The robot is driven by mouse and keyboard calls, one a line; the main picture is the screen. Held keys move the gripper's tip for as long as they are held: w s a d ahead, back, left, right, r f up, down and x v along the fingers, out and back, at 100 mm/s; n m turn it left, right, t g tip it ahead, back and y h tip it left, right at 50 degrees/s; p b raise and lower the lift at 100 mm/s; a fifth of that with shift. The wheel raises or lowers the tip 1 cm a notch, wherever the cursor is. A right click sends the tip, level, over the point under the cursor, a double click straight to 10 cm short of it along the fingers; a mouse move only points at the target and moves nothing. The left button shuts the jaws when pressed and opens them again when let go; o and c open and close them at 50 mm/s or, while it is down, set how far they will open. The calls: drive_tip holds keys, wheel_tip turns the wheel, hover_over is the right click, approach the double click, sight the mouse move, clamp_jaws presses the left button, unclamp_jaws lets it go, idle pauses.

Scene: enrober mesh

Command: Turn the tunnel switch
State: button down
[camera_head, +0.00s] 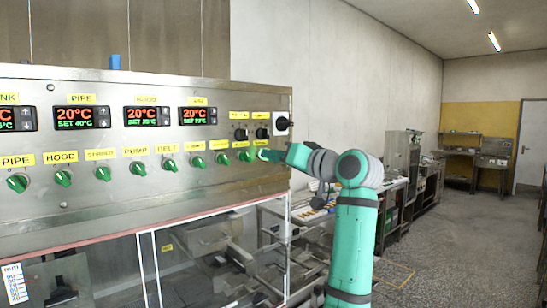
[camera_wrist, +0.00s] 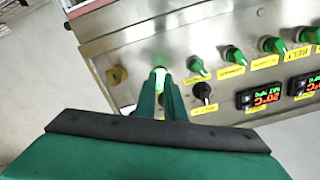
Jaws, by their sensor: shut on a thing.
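The steel control panel (camera_head: 110,200) carries a row of green rotary switches under yellow labels. My gripper (camera_head: 268,155) is at the right end of the lower row, in front of the last green switch. In the wrist view, where the panel appears upside down, my gripper (camera_wrist: 160,92) is shut on a bright, lit-looking green switch (camera_wrist: 159,74), one finger on each side of it. The fingers hide part of the switch, so its angle is unclear. I cannot read its label, so I cannot confirm it is the tunnel switch.
A neighbouring green switch (camera_wrist: 197,66) and a black knob (camera_wrist: 204,91) sit close beside the fingers. Red displays (camera_head: 74,117) line the panel above. A glass-fronted enclosure (camera_head: 200,260) lies below. Open floor (camera_head: 430,270) extends to the right.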

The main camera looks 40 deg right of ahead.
drive_tip(key=n, duration=1)
drive_tip(key=shift+d+n, duration=0.1)
drive_tip(key=shift+n, duration=0.3)
idle(0.3)
drive_tip(key=c, duration=1.8)
unclamp_jaws()
drive_tip(key=shift+c, duration=0.2)
drive_tip(key=shift+s, duration=0.1)
drive_tip(key=s, duration=1)
drive_tip(key=shift+s+d, duration=0.35)
drive_tip(key=shift+d, duration=0.1)
